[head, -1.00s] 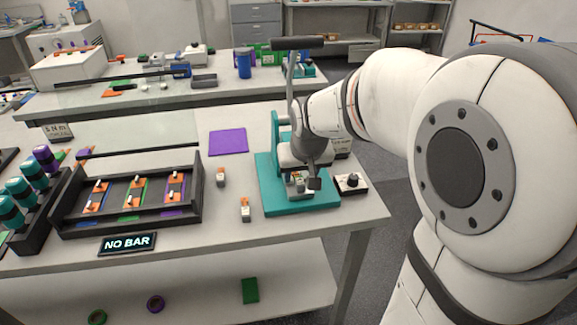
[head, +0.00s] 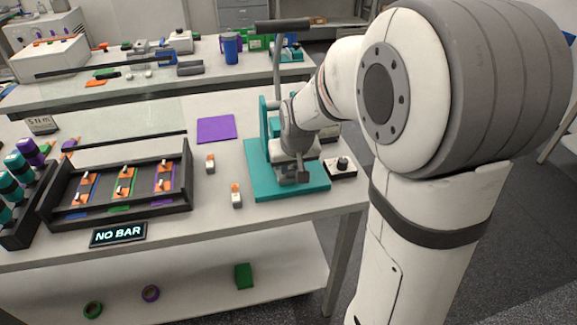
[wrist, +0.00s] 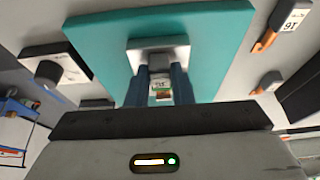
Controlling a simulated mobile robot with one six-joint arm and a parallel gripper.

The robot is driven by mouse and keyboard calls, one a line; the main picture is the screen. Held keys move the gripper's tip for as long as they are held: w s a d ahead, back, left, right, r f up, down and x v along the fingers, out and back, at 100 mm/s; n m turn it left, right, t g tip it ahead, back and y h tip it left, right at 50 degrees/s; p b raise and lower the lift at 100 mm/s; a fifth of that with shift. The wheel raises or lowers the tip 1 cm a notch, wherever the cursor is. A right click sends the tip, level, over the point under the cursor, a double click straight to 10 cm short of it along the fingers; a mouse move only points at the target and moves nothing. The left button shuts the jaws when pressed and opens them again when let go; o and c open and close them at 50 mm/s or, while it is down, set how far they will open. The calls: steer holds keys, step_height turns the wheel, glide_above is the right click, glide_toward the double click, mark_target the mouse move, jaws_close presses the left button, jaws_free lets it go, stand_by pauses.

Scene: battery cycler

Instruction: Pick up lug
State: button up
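A lug (wrist: 161,93) with a small printed label and a coppery end is between my gripper's two blue-grey fingers in the wrist view. It is at a pale nest on the teal base plate (wrist: 95,32) of the press. My gripper (wrist: 162,82) has a finger on each side of it with little or no gap; whether they press on it is unclear. In the head view my gripper (head: 294,168) points down at the press base (head: 262,183), and the lug is mostly hidden there.
Two similar labelled pieces with orange ends lie left of the press, one farther back (head: 210,164) and one nearer (head: 237,196). A black knob box (head: 341,168) stands right of the press. The lever (head: 277,75) rises behind my gripper. A purple mat (head: 216,128) lies at back left.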

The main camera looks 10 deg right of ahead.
jaws_close()
steer(key=shift+r, duration=0.15)
